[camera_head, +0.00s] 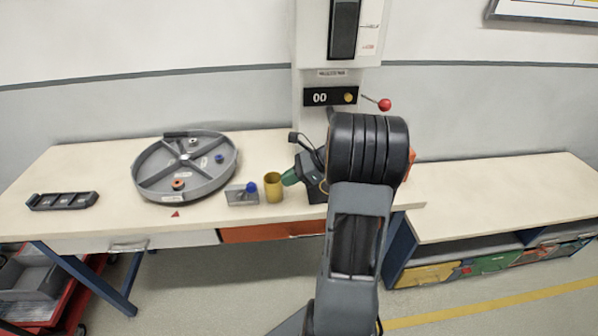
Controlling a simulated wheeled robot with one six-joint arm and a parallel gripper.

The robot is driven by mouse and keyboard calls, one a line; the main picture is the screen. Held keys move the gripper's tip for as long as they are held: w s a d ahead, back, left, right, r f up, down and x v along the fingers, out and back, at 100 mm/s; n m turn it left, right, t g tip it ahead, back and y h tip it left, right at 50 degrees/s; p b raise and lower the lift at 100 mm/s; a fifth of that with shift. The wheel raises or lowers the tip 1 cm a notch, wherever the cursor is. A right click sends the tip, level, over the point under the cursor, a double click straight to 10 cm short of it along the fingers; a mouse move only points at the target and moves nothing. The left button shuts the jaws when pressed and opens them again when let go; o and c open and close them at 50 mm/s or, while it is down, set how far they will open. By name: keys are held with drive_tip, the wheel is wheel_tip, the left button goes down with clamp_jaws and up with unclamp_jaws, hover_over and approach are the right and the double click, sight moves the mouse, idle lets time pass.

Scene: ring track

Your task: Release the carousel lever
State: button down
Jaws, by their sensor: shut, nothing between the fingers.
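The grey round carousel (146,178) sits on the left half of the table. It is a shallow ring tray divided by spokes, with a few small parts in it. Just right of it is a small grey block (238,198) with a blue knob (251,187), which looks like a lever. Another lever with a red knob (384,104) sticks out to the right of a black counter panel reading 00 on the white column. I cannot tell which one is the carousel lever. My gripper is not visible; my arm's large black joint covers the middle of the view.
A yellow cup (273,188) stands right of the blue-knobbed block. A green and black tool (306,168) is beside it, partly behind my arm. A black tray (62,201) lies at the far left. The right worktop (500,200) is bare, with coloured bins below.

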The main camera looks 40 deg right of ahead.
drive_tip(key=w+a+f, duration=0.1)
drive_tip(key=w+a, duration=0.2)
drive_tip(key=a, duration=0.3)
drive_tip(key=shift+w+p, duration=0.15)
drive_tip(key=shift+p, duration=0.25)
drive_tip(key=shift+d, duration=0.1)
